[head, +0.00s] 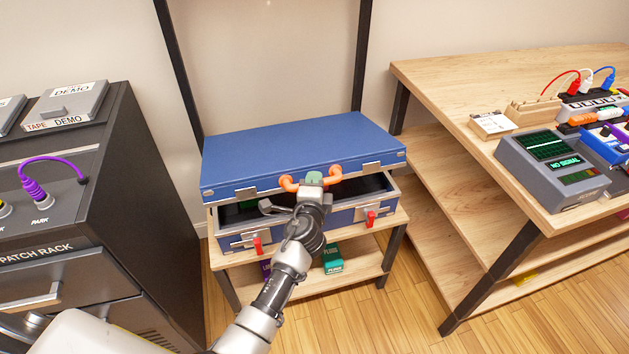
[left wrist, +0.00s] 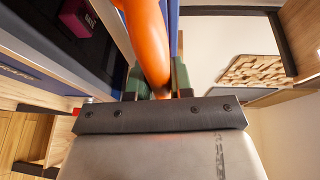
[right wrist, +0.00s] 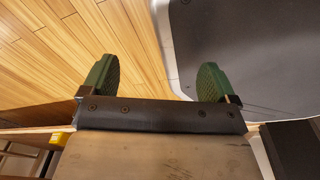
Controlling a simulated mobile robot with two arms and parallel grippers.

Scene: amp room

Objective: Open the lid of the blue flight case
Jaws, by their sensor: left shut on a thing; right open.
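The blue flight case stands on a small wooden shelf in the head view. Its blue lid (head: 300,148) is raised a little at the front, and a dark gap shows between it and the case body (head: 340,218). An orange handle (head: 288,184) is on the lid's front edge. My left gripper (head: 314,180) is shut on this handle, which also shows orange between the green fingers in the left wrist view (left wrist: 148,45). My right gripper (right wrist: 157,80) is open and empty in the right wrist view, above the floor. Two red latches (head: 257,246) hang on the case front.
A dark patch rack (head: 110,190) stands close on the left. A wooden table (head: 450,85) with devices is on the right. Green and purple boxes (head: 333,259) are on the shelf below the case. Wall and black posts (head: 362,55) stand behind the lid.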

